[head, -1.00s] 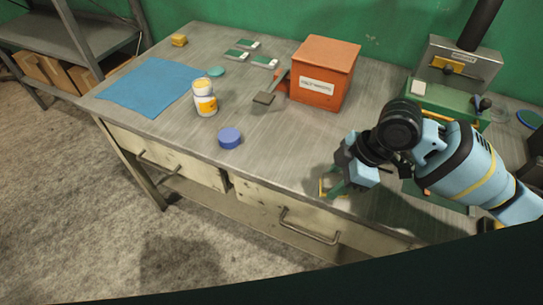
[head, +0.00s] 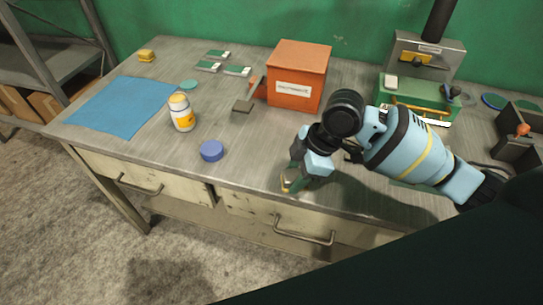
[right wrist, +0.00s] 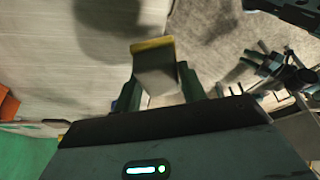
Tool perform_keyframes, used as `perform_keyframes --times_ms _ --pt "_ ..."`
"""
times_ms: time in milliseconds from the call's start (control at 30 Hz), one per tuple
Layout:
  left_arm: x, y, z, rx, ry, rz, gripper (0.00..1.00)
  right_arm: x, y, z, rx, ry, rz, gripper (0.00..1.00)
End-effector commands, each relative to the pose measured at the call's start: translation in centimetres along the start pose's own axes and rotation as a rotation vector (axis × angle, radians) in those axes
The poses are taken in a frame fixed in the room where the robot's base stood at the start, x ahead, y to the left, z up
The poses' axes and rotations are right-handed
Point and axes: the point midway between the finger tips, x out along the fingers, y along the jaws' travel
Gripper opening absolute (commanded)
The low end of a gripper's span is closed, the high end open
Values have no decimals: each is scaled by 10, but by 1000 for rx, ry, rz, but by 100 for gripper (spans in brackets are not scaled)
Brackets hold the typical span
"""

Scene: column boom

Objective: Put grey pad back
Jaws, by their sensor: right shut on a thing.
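My right gripper (head: 294,180) is low over the front edge of the workbench, to the right of a blue round lid (head: 211,150). Its green fingers also show in the right wrist view (right wrist: 166,92), shut on a grey pad (right wrist: 155,76) with a yellow edge. In the head view the pad is mostly hidden by the gripper; only a small yellowish part shows. In the wrist view the bench top lies beyond the pad; I cannot tell whether they touch. My left gripper is not in view.
An orange box (head: 299,80) and green machine (head: 420,95) stand behind my right arm. Bare bench lies around the blue lid.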

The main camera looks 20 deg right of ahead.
Motion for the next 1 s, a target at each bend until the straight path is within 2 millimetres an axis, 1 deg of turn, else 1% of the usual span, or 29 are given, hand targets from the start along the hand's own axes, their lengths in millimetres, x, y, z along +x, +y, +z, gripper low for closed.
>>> perform_keyframes --times_ms 33,300,400,500,633,867,1000 --pt "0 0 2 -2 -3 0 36 3 10 -4 2 2 0 23" --pt "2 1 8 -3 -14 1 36 16 59 -21 1 1 -2 23" --pt "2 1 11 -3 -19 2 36 20 74 -26 2 1 -2 23" --pt "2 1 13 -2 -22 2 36 23 85 -30 1 1 -2 23" --pt "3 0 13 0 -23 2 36 24 93 -32 0 0 -1 23" --pt "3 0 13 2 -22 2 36 25 95 -33 -1 1 0 23" --pt "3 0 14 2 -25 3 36 30 102 -34 2 -1 -2 23"
